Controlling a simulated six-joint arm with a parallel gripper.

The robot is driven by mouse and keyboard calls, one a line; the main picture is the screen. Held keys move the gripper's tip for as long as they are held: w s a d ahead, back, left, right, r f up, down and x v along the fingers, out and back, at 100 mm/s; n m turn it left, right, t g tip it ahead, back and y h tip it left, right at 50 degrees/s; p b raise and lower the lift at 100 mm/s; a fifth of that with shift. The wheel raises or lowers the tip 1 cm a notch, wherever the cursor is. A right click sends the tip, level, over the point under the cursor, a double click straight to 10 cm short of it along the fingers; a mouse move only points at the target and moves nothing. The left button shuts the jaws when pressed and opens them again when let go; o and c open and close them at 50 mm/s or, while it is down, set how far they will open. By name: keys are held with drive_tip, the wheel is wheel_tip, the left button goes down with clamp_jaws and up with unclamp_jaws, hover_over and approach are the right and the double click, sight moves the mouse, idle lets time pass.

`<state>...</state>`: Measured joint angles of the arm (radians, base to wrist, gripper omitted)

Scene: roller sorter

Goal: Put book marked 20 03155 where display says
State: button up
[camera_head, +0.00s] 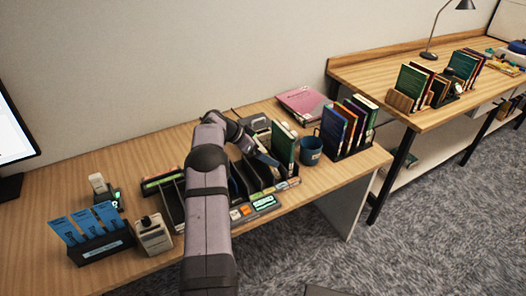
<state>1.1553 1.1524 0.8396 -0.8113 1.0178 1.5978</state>
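My arm reaches over the desk, and my gripper (266,158) is at the left side of a green book (285,142). The book stands upright over the right end of a dark slotted sorter (255,180). I cannot tell whether the fingers are closed on it, and no book number is legible. A small lit display (264,203) is at the sorter's front edge, with coloured labels (283,185) beside it. Its text is too small to read. My arm hides part of the sorter.
A blue mug (310,150) and a rack of upright books (348,128) stand right of the sorter. A pink folder (303,103) lies behind. Blue cards in a holder (95,247) and a small device (153,235) stand at left. A second desk (390,72) holds more books.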

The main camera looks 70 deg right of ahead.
drive_tip(key=shift+w, duration=0.1)
drive_tip(key=b+v, duration=0.2)
drive_tip(key=v, duration=0.5)
drive_tip(key=shift+b, duration=0.35)
drive_tip(key=shift+a+r, duration=0.1)
